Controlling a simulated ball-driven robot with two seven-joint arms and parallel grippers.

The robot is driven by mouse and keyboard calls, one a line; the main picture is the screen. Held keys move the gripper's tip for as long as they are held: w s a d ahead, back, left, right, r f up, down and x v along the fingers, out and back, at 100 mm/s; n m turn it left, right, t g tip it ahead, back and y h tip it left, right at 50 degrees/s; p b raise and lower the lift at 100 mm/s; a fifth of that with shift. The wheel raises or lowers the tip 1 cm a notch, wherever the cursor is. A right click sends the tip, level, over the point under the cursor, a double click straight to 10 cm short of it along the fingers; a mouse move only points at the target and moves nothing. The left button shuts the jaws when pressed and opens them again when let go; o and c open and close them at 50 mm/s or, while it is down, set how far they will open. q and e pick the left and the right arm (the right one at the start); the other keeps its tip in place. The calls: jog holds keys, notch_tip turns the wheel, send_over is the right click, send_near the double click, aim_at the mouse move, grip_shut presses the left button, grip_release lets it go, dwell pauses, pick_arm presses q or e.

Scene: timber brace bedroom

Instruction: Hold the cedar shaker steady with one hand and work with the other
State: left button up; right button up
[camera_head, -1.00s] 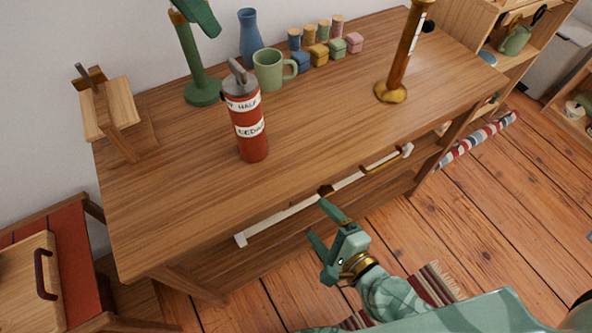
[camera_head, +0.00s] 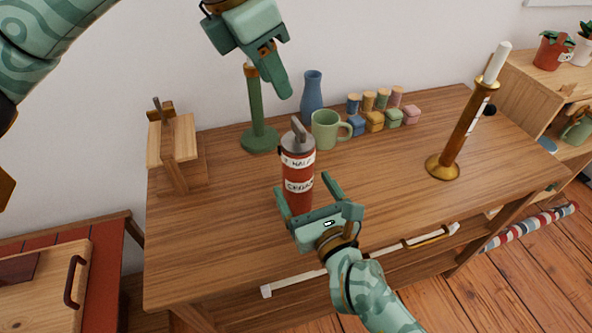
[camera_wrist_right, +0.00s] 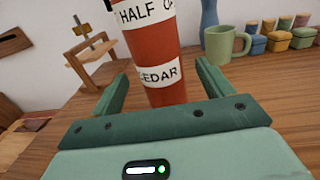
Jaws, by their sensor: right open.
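The cedar shaker (camera_head: 298,178) is a red cylinder with a grey spouted top and white bands reading "HALF" and "CEDAR". It stands upright on the wooden table (camera_head: 230,240). My right gripper (camera_head: 308,196) is open at the shaker's near side and hides its base. In the right wrist view, the shaker (camera_wrist_right: 155,45) shows between the two spread fingers, with gaps on both sides; neither finger appears to touch it. My left gripper (camera_head: 272,65) hangs above the table, above and left of the shaker, pointing down. Its finger gap is hidden by the angle.
Behind the shaker are a green mug (camera_head: 325,129), a blue vase (camera_head: 311,97) and a green stand (camera_head: 258,135). Several small coloured jars (camera_head: 375,121) stand right of the mug. A brass candlestick (camera_head: 443,166) stands right, a wooden stand (camera_head: 174,145) left. The table's front left is clear.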

jog(key=x, duration=0.6)
jog(key=shift+s, duration=0.1)
jog(key=c, duration=1.1)
pick_arm(q)
jog(key=shift+r, duration=0.1)
jog(key=shift+c, duration=0.6)
notch_tip(320, 180, up, 3)
jog(key=m+y, duration=0.3)
jog(key=m, duration=0.3)
send_over(298, 123)
jog(key=s+d, duration=0.1)
jog(key=f+m, duration=0.4)
jog(key=f+m+g, duration=0.1)
jog(key=f+m, duration=0.3)
jog(key=w+a+f+m, duration=0.1)
jog(key=f+m, duration=0.3)
jog(key=m, duration=0.1)
jog(key=shift+g+y, duration=0.3)
jog(key=shift+g, duration=0.1)
pick_arm(e)
jog(key=shift+c, duration=0.2)
